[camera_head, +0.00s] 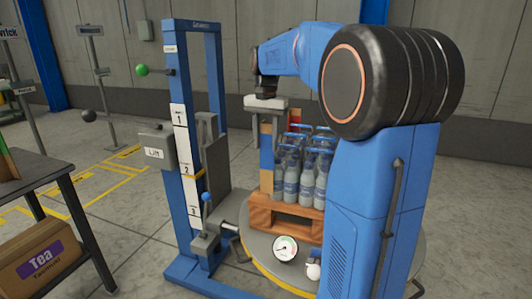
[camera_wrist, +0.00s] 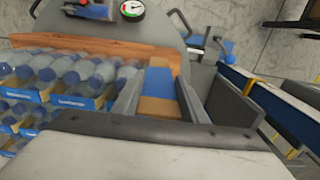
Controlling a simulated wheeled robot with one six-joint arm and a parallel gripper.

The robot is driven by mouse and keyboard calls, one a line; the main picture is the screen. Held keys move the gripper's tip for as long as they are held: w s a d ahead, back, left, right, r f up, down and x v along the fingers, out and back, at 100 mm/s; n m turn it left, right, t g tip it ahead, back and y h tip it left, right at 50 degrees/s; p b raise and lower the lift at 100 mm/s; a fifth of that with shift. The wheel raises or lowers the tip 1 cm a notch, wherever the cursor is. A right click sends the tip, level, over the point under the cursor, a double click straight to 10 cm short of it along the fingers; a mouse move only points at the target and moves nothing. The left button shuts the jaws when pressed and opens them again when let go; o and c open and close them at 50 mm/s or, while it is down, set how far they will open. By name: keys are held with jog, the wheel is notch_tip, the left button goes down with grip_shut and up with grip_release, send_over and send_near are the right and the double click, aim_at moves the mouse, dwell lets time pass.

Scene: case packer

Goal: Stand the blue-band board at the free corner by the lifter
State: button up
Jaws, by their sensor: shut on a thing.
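My gripper (camera_head: 267,116) is shut on the tan board with a blue band (camera_head: 267,162). The board hangs upright below it at the pallet corner nearest the lifter (camera_head: 188,150), beside the bottle packs (camera_head: 306,170). In the wrist view the blue-band board (camera_wrist: 160,78) is between the two fingers, close to the packs. The board's lower end is near the wooden pallet (camera_head: 285,214); I cannot tell whether it touches. The pallet rests on the round grey turntable (camera_head: 258,245).
A board with a red top (camera_head: 294,118) stands behind the packs. The lifter's grey carriage plate (camera_head: 217,165) is close left of the board. A dial gauge (camera_head: 285,249) is at the turntable's front. A table (camera_head: 50,166) and Tea carton (camera_head: 40,262) are at left.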

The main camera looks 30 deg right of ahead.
jog(key=shift+f, duration=2.05)
jog(key=o, duration=0.9)
jog(key=shift+f, duration=0.15)
jog(key=shift+o, duration=0.2)
notch_tip(320, 180, up, 12)
jog(key=s+a+f+n+t, duration=0.1)
jog(key=s+a+f+n, duration=0.3)
jog(key=s, duration=0.4)
jog(key=s+a+f+n+t, duration=0.2)
jog(key=s+a+f, duration=0.2)
jog(key=s+a, duration=0.35)
jog(key=s+a+f+n+t, duration=0.1)
jog(key=s+a+f+n, duration=0.1)
jog(key=s+f, duration=0.5)
jog(key=s+a+f+n, duration=0.1)
jog(key=s+f+n, duration=0.1)
jog(key=s+f, duration=0.5)
jog(key=shift+s+a+t, duration=0.15)
jog(key=shift+a+t, duration=0.2)
jog(key=shift+t, duration=0.05)
